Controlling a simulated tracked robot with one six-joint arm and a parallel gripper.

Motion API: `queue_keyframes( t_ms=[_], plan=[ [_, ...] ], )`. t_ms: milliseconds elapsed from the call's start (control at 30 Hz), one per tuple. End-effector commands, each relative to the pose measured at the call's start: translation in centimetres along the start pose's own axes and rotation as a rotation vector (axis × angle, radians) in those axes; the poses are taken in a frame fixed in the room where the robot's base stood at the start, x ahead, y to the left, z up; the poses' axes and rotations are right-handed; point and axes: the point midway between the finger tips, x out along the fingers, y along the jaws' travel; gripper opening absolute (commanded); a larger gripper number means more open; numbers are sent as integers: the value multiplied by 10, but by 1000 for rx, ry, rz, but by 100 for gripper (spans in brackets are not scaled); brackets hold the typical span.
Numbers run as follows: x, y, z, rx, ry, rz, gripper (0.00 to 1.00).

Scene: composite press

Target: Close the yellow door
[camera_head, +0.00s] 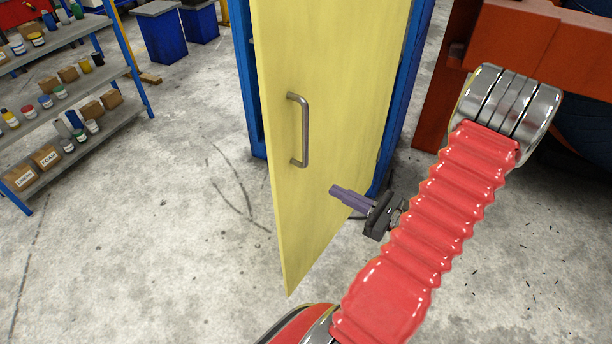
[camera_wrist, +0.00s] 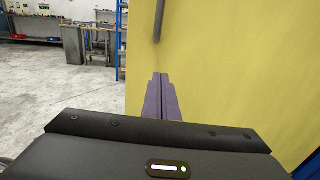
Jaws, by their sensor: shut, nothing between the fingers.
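The yellow door (camera_head: 335,120) stands swung open from a blue cabinet (camera_head: 243,85) in the head view, its free edge toward me. A grey metal bar handle (camera_head: 304,130) is on the door's face. My gripper (camera_head: 340,192) is shut and empty, its purple fingers in front of the door's lower part, below and right of the handle. In the wrist view the door (camera_wrist: 230,70) fills the right side, and the shut fingers (camera_wrist: 158,84) point toward it near its left edge. The lower end of the handle (camera_wrist: 157,25) shows above them. I cannot tell whether the fingertips touch the door.
A blue shelf rack (camera_head: 110,75) with jars and boxes stands at the left. Blue bins (camera_head: 163,38) are at the back. A red-orange machine frame (camera_head: 540,45) is at the right, behind my arm. The concrete floor left of the door is clear.

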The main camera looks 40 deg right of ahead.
Motion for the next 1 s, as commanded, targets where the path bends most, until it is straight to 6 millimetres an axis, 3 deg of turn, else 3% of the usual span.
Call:
queue_keyframes(
  t_ms=[1000],
  plan=[
    [108,0,0,0,0,1,0]
  ],
)
